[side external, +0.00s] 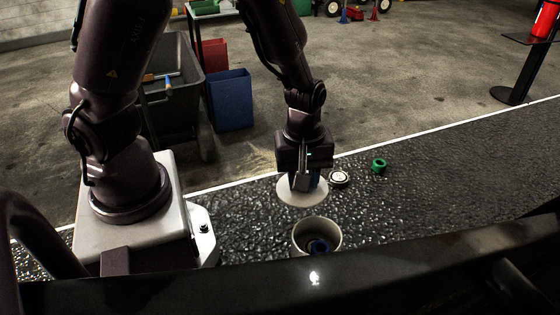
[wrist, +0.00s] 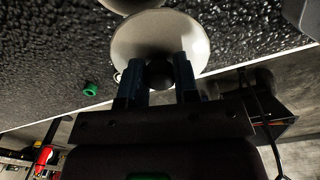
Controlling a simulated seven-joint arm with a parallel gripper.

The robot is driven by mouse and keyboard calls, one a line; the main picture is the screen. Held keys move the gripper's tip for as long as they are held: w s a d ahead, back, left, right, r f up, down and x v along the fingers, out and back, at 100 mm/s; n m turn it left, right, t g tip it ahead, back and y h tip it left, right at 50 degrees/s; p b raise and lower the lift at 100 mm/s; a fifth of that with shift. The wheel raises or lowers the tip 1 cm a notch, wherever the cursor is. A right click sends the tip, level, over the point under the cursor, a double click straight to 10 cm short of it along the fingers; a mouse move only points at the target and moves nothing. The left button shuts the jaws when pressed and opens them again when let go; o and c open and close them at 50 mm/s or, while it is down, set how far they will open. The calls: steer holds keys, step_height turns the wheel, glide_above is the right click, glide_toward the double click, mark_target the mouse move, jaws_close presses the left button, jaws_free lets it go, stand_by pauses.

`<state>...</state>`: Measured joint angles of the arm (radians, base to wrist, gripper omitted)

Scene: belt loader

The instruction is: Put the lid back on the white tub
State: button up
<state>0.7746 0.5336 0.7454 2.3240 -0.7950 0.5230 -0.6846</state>
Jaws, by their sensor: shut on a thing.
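My gripper (side external: 306,181) is shut on the dark knob of the pale round lid (side external: 290,194). In the wrist view the two blue fingers of my gripper (wrist: 159,70) stand on either side of the black knob (wrist: 160,76), with the lid (wrist: 160,32) spread beyond them. The white tub (side external: 300,235) stands open on the black belt, nearer the side camera than the lid. Something dark blue lies inside it. A pale rim at the top edge of the wrist view appears to be the tub (wrist: 128,4). Whether the lid touches the belt is unclear.
A small round white item (side external: 339,178) and a green ring (side external: 379,166) lie on the belt right of the lid. A dark rail (side external: 400,250) runs along the near side. A blue bin (side external: 231,101) stands on the floor behind. The belt farther right is clear.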

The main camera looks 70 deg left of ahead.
mark_target(322, 200)
steer(key=shift+n, duration=0.3)
steer(key=d, duration=0.2)
steer(key=d+r, duration=0.1)
steer(key=d, duration=0.4)
steer(key=shift+d+r, duration=0.2)
steer(key=shift+r, duration=0.1)
steer(key=shift+r+n, duration=0.1)
steer(key=shift+n, duration=0.9)
steer(key=shift+f, duration=3.2)
steer(key=shift+f, duration=0.15)
steer(key=o, duration=1.5)
